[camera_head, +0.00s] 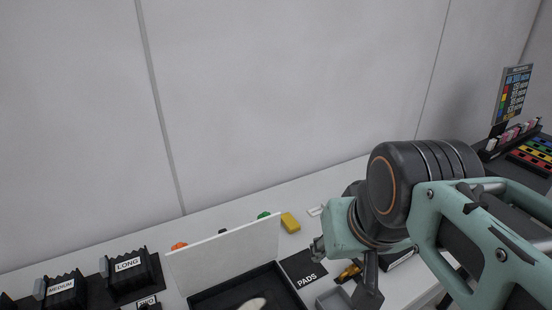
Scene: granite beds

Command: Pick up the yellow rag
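A small yellow block-shaped item (290,222), which could be the folded yellow rag, lies on the white counter towards the back. My gripper (344,268) is at the end of the teal and black arm, above the counter, to the right of and nearer than the yellow block. It is apart from that block. Its dark fingers are partly hidden by the arm, and nothing is clearly held in them.
An open black case (205,301) with a raised white lid (228,250) stands in front of the yellow block. A black PADS mat (304,268) and a grey tray (333,299) are near my gripper. Black LONG (128,279) and MEDIUM (66,292) holders stand left. A wall (290,90) closes the back.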

